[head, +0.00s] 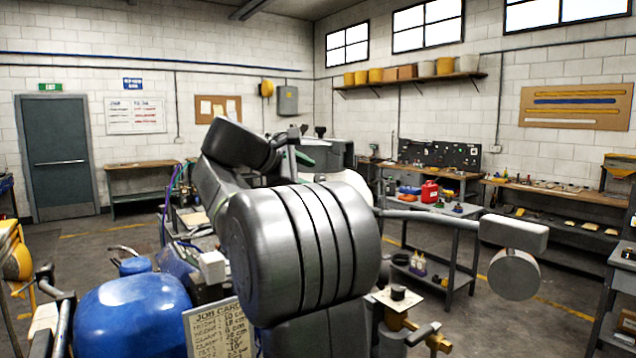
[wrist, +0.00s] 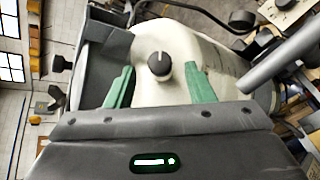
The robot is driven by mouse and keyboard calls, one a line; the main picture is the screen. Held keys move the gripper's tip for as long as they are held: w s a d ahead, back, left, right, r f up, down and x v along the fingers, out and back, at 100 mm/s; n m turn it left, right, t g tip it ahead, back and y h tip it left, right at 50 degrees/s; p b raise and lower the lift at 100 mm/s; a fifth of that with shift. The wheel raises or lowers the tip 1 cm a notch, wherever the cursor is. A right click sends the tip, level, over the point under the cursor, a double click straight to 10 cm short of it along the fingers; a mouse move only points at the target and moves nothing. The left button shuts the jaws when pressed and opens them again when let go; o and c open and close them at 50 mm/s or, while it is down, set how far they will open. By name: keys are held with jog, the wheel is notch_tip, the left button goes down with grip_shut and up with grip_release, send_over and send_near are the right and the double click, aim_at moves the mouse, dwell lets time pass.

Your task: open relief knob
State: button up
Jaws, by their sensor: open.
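A black round knob (wrist: 159,65) with a pale pointer line sits on a cream, rounded housing (wrist: 190,45) in the wrist view. No label on it can be read. My gripper (wrist: 161,68) is open, with its two green fingers on either side of the knob in the picture. Gaps show between the knob and both fingers, and nothing is held. How far the fingertips stand from the housing is hard to tell. In the head view my arm hides the knob, and part of the cream housing (head: 352,186) shows behind the arm.
A blue rounded tank (head: 130,318) and a job card (head: 217,328) are at the lower left. A brass fitting (head: 425,333) with a dark round top stands at lower right. A grey bar (wrist: 285,55) passes right of the gripper.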

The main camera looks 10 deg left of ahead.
aim_at(318, 178)
jog(key=v, duration=0.9)
jog(key=shift+b, duration=0.4)
jog(key=shift+f, duration=0.1)
jog(key=p+x, duration=0.2)
jog(key=x, duration=1.2)
jog(key=shift+s+a, duration=0.1)
jog(key=shift+a, duration=0.05)
